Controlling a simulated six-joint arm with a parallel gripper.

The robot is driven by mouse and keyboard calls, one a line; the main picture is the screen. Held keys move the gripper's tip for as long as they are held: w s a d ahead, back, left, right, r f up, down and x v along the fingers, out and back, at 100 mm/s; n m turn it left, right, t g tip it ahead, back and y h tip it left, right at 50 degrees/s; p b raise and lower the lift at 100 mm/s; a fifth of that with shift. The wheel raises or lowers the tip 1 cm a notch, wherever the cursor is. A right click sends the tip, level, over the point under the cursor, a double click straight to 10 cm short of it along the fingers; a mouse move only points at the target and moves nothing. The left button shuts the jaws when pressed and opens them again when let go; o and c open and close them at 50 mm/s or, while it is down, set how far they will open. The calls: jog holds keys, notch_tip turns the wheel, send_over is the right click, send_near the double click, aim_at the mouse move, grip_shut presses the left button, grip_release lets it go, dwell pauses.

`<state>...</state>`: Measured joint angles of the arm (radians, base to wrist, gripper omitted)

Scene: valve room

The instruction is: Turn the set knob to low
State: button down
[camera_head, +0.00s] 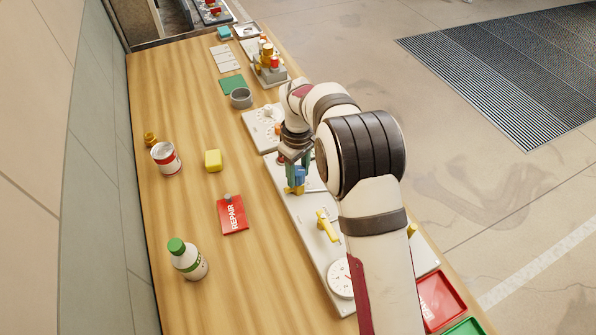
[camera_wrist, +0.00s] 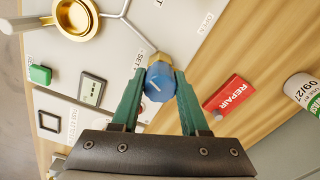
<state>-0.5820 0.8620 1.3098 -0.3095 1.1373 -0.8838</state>
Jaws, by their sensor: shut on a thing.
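The blue set knob (camera_wrist: 159,80) sits on a brass fitting on the white panel (camera_wrist: 125,85), beside printed "SET" lettering. A white pointer line shows on its face. In the head view, the knob (camera_head: 299,176) is partly covered by my arm. My gripper (camera_wrist: 159,88) is shut on the knob, with one green finger on each side of it. In the head view my gripper (camera_head: 297,166) reaches down to the panel. The low mark cannot be made out.
On the panel are a brass cup (camera_wrist: 76,18), a green button (camera_wrist: 40,74), a small display (camera_wrist: 91,91) and a yellow lever (camera_head: 327,226).

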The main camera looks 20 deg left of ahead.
aim_at(298, 170)
jog(key=shift+n, duration=1.2)
jog(key=shift+c, duration=2)
grip_release()
notch_tip(298, 170, up, 16)
jog(key=shift+f, duration=0.1)
